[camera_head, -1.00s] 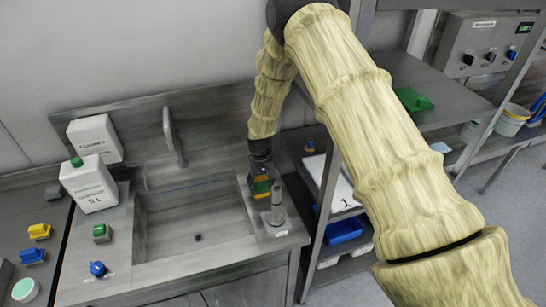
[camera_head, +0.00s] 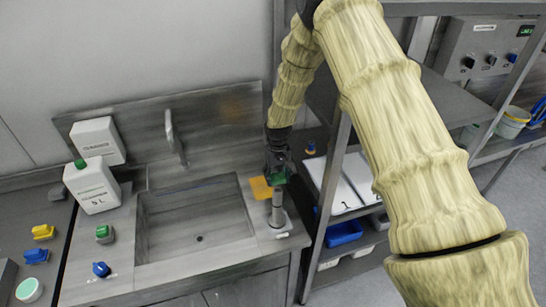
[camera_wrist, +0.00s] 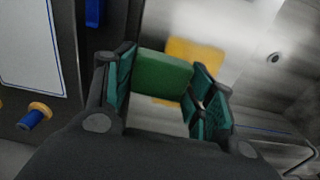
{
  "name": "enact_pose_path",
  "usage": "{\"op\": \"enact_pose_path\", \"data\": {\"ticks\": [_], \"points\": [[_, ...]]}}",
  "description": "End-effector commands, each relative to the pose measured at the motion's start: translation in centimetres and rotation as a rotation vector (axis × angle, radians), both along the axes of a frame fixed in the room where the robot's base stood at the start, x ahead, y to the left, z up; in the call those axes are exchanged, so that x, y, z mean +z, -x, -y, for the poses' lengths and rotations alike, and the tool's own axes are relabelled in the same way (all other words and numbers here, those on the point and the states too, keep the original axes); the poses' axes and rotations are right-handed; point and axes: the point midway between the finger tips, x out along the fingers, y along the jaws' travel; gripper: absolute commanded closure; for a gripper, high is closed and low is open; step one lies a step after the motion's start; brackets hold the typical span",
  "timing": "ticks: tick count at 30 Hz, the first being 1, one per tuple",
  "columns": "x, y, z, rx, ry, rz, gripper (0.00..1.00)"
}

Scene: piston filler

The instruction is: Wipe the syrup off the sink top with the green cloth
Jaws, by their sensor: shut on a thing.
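The syrup is an orange-yellow patch (camera_head: 260,189) on the sink top (camera_head: 262,222), right of the basin. It also shows behind the cloth in the wrist view (camera_wrist: 196,54). My gripper (camera_head: 278,173) is shut on the green cloth (camera_wrist: 163,75), which spans between its two fingers in the wrist view. In the head view the gripper and cloth are at the right edge of the patch, behind the grey post. The cloth covers part of the patch in the wrist view. I cannot tell whether the cloth touches the sink top.
A grey upright post (camera_head: 277,208) stands just in front of the cloth. The empty basin (camera_head: 195,222) and tap (camera_head: 174,138) are to the left. A shelf rack with a white board (camera_head: 330,183) and blue bin (camera_head: 343,232) stands close on the right.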

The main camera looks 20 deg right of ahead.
Motion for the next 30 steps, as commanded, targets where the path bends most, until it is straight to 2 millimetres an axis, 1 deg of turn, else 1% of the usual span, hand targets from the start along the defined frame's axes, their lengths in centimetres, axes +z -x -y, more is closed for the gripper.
{"op": "enact_pose_path", "data": {"ticks": [1, 12, 15, 30], "points": [[0.8, 0.0, 0.0, 0.0, 0.0, 0.001, 0.71], [3.9, 0.0, 0.1, -0.002, 0.0, 0.001, 0.71], [4.1, 0.0, 0.1, -0.002, 0.0, 0.001, 0.71], [4.1, 0.0, 0.1, -0.002, 0.0, 0.001, 0.71]]}}
